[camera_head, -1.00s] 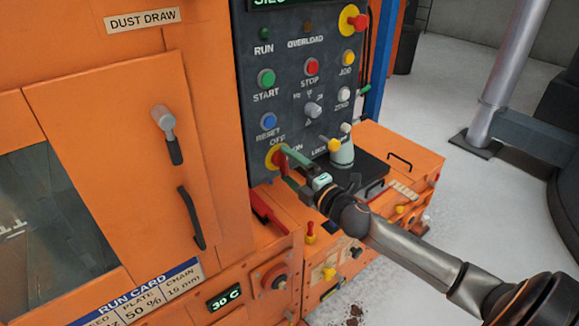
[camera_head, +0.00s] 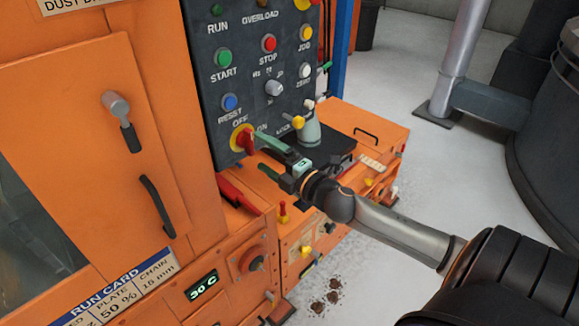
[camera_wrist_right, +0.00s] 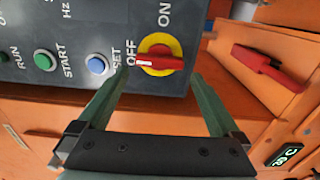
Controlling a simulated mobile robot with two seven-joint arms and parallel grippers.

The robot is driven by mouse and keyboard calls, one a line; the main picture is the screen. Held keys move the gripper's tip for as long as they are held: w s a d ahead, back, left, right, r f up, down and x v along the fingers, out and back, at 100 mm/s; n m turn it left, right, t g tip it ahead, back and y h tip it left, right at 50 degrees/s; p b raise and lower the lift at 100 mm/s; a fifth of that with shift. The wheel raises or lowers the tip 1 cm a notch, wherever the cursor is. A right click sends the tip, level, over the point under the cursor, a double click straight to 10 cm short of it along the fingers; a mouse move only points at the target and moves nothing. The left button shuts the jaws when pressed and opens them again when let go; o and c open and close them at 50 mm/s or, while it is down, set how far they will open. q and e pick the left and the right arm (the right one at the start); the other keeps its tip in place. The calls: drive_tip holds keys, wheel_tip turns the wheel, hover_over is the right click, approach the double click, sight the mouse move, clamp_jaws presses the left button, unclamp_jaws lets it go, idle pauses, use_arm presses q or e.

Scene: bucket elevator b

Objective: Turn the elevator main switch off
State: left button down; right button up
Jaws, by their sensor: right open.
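The main switch (camera_head: 243,139) is a red knob on a yellow disc at the lower left of the dark control panel, between the OFF and ON labels. In the right wrist view the knob (camera_wrist_right: 160,62) has a white mark on its handle, and that marked end points to OFF. My right gripper (camera_head: 260,152) is open, its green fingers just in front of the switch. In the right wrist view the open fingers (camera_wrist_right: 160,73) stand on either side of the knob, with nothing between them; contact cannot be told. My left gripper is not in view.
The dark panel (camera_head: 203,60) also carries a blue reset button (camera_head: 229,102), a green start button (camera_head: 223,58) and a red stop button (camera_head: 268,43). A red lever (camera_head: 236,195) lies below the panel. A grey-green device (camera_head: 310,128) stands right of the switch.

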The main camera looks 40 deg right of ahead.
drive_tip(key=s, duration=0.8)
drive_tip(key=shift+s+d+b, duration=0.3)
drive_tip(key=shift+d+b, duration=0.05)
drive_tip(key=shift+b, duration=0.05)
